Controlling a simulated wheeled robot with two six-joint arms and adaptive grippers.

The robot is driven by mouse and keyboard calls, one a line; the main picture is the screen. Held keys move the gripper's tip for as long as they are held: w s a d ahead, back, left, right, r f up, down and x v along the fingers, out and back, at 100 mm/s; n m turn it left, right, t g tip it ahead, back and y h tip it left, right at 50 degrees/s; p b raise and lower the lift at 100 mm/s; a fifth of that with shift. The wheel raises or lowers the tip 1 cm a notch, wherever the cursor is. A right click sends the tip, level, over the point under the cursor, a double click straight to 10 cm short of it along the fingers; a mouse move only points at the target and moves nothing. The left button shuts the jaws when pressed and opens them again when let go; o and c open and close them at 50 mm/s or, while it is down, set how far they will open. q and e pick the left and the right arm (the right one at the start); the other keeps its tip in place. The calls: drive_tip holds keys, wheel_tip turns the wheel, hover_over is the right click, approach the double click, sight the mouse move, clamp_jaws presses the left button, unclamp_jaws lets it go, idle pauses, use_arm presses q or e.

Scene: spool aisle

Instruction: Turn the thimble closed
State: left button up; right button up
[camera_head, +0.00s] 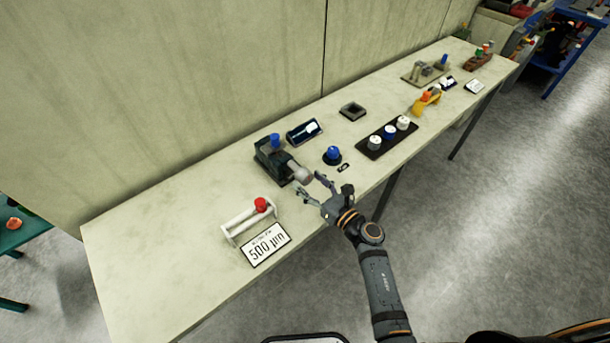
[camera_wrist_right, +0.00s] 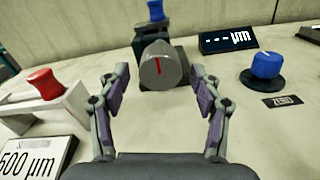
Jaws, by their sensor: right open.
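The thimble (camera_head: 302,175) is a grey cylinder on the front of a dark micrometer block (camera_head: 268,160) with a blue knob on top. In the right wrist view the thimble (camera_wrist_right: 160,66) faces me, with a red mark on its end. My right gripper (camera_head: 312,186) is open close in front of the thimble. In the right wrist view its two fingers (camera_wrist_right: 160,95) stand left and right of the thimble, apart from it. Whether the fingertips reach beside it is hard to tell. My left gripper is not in view.
A white frame with a red knob (camera_head: 260,205) and a "500 µm" card (camera_head: 265,244) stand to the left. A blue knob (camera_head: 333,152), a display (camera_head: 304,132) and a black tray (camera_head: 366,150) with several knobs are to the right. The table front (camera_head: 200,290) is clear.

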drive_tip(key=shift+x, duration=1.1)
drive_tip(key=shift+c, duration=0.4)
drive_tip(key=c, duration=1.1)
drive_tip(key=shift+m+p, duration=0.3)
drive_tip(key=shift+r+m+p, duration=0.15)
drive_tip(key=shift+m+p, duration=0.65)
drive_tip(key=shift+m, duration=0.4)
drive_tip(key=shift+a+m+p, duration=0.1)
drive_tip(key=shift+m+p, duration=0.85)
drive_tip(key=shift+m, duration=1.05)
